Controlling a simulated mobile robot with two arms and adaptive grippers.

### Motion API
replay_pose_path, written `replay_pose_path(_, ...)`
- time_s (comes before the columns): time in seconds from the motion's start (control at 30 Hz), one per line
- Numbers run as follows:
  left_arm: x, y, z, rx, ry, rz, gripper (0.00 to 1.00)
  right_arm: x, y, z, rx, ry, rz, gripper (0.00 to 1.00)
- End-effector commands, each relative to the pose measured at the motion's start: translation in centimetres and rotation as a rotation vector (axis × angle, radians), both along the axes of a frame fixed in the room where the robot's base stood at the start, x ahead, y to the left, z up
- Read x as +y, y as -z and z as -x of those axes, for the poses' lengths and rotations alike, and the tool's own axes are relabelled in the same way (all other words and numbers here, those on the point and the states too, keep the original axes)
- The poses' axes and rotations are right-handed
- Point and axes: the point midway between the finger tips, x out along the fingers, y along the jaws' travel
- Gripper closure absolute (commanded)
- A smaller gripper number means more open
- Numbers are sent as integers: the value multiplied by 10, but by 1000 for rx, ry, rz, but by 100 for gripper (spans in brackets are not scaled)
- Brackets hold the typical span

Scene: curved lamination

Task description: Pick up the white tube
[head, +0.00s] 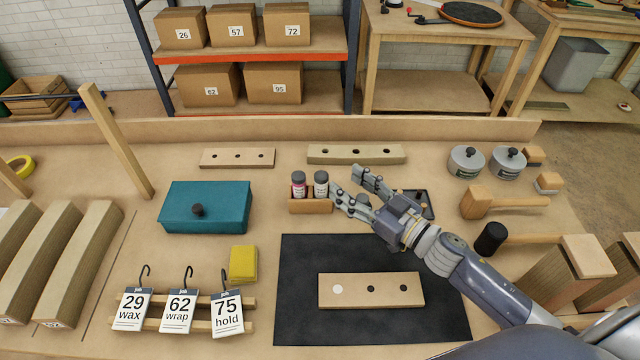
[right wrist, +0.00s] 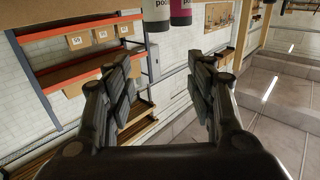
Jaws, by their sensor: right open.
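Two small capped tubes stand upright in a wooden holder (head: 310,206) at the middle of the bench. The right one (head: 321,186) has a grey and white body and a dark cap; the left one (head: 298,186) is pink and white. In the right wrist view, a dark tube end (right wrist: 156,14) and a pink one (right wrist: 181,12) show at the top edge. My right gripper (head: 350,188) is open and empty, just right of the grey and white tube, with its fingers pointing towards it. It also shows in the right wrist view (right wrist: 165,75). My left gripper is out of view.
A teal box (head: 205,222) stands left of the holder. A black mat (head: 300,255) with a three-hole wooden block (head: 371,305) lies in front; its left hole looks white. Mallets (head: 520,202), tins (head: 466,162) and blocks stand at the right.

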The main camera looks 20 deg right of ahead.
Motion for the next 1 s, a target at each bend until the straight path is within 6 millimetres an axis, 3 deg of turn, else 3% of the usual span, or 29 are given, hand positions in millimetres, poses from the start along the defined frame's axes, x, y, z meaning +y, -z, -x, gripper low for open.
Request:
replay_pose_path(0.1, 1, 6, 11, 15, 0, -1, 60, -1, 27, -1, 3, 5, -4, 49)
replay_pose_path(0.23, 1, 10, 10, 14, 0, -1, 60, 0, 51, -1, 1, 4, -3, 49)
replay_pose_path(0.27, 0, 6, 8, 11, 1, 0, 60, 3, 44, -7, -5, 2, -2, 49)
replay_pose_path(0.6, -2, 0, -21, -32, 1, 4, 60, 15, 45, -28, -2, 2, 0, 49)
replay_pose_path(1.0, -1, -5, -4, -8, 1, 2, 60, 35, 45, -66, 0, 2, -1, 49)
